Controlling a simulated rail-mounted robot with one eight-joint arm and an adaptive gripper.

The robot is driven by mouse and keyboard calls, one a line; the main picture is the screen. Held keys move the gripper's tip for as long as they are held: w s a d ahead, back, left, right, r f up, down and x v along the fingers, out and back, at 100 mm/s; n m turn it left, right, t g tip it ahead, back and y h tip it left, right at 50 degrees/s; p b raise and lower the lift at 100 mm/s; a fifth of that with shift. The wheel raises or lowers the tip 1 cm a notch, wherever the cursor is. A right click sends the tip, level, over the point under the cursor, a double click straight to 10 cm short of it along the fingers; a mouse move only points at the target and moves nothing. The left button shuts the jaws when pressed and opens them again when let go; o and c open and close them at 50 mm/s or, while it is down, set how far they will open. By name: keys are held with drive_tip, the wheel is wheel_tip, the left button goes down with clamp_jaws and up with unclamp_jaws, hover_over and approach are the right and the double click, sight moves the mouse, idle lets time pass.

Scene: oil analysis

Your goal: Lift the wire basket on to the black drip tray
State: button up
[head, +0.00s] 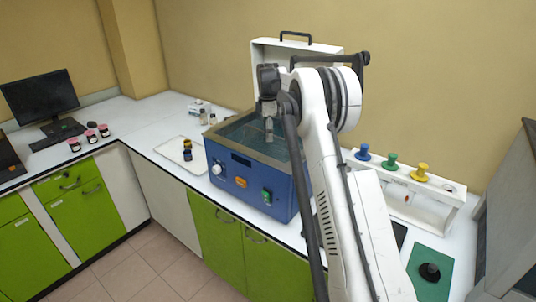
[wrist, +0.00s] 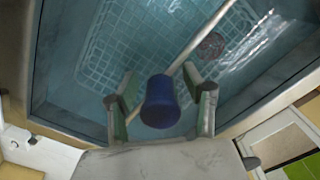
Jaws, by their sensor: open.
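The wire basket (wrist: 120,45) lies in the water of the blue bath (head: 240,183), its pale mesh showing in the wrist view. A pale bar (wrist: 212,32) crosses above it, with a blue grip (wrist: 160,104) near the middle. My gripper (wrist: 158,92) is open, its fingers on either side of the blue grip; I cannot tell whether they touch it. In the head view my gripper (head: 268,128) points down over the bath. A black flat piece (head: 400,233), possibly the drip tray, is mostly hidden behind my arm.
The bath's white lid (head: 265,50) stands open behind. A white tray (head: 170,152) with small jars lies left of the bath. A white rack (head: 440,205) with coloured funnel-like pieces and a green mat (head: 430,257) with a black object are at right.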

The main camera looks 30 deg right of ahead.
clamp_jaws()
idle(0.3)
idle(0.4)
wheel_tip(320, 180, up, 10)
drive_tip(key=shift+b, duration=0.95)
